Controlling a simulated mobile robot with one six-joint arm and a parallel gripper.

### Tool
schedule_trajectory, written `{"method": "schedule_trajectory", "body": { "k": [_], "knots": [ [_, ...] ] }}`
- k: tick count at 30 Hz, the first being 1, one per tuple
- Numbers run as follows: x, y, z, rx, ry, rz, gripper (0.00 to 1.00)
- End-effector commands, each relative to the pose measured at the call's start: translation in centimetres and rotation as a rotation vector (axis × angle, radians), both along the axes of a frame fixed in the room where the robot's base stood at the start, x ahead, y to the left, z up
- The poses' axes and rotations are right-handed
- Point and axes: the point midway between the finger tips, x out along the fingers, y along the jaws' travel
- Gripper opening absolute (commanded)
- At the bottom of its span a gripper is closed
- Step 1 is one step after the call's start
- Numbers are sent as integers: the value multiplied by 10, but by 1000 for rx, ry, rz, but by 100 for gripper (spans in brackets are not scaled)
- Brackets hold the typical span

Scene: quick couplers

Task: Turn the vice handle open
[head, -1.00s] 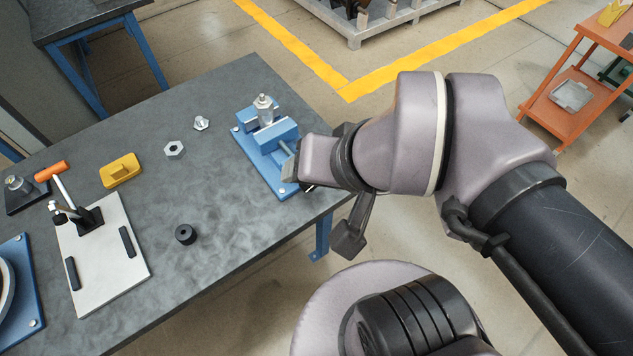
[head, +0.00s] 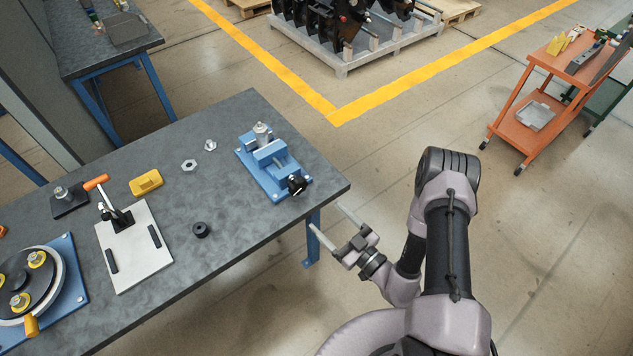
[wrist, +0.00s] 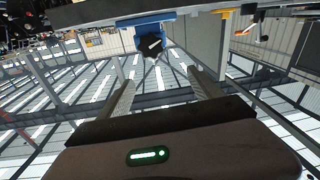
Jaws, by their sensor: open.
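The blue vice (head: 262,153) is on the near right part of the workbench, with a silver fitting (head: 262,131) standing upright at its jaws. Its black handle (head: 296,185) faces the bench's right edge. In the wrist view the handle (wrist: 152,43) shows dark with a pale mark, ahead of and between the finger lines. My gripper (head: 327,216) is open and empty, off the bench edge, below and right of the handle in the head view. It is apart from the handle. The fingers also show in the wrist view (wrist: 160,80).
On the workbench (head: 225,125) are a toggle clamp on a pale plate (head: 130,260), a yellow block (head: 146,183), a black ring (head: 200,230), two metal nuts and a round blue-based fixture (head: 62,252). An orange cart (head: 540,90) stands far right.

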Motion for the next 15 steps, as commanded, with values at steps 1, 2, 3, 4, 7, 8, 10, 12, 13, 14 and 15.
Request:
{"method": "schedule_trajectory", "body": {
  "k": [1,2,3,4,7,8,10,12,13,14,15],
  "knots": [
    [-5,-6,-11,37,55,-40,75],
    [-6,-8,-17,54,78,-59,75],
    [-6,-9,-22,65,95,-74,75],
    [-4,-8,-24,71,102,-76,75],
    [10,2,-25,70,100,-75,75],
    [16,7,-24,70,99,-73,75],
    [34,19,-24,68,96,-70,75],
    [52,32,-24,69,95,-70,75],
    [59,37,-24,69,95,-69,75],
    [67,43,-23,70,94,-70,75],
    [76,49,-24,68,94,-69,75]
  ]
}}
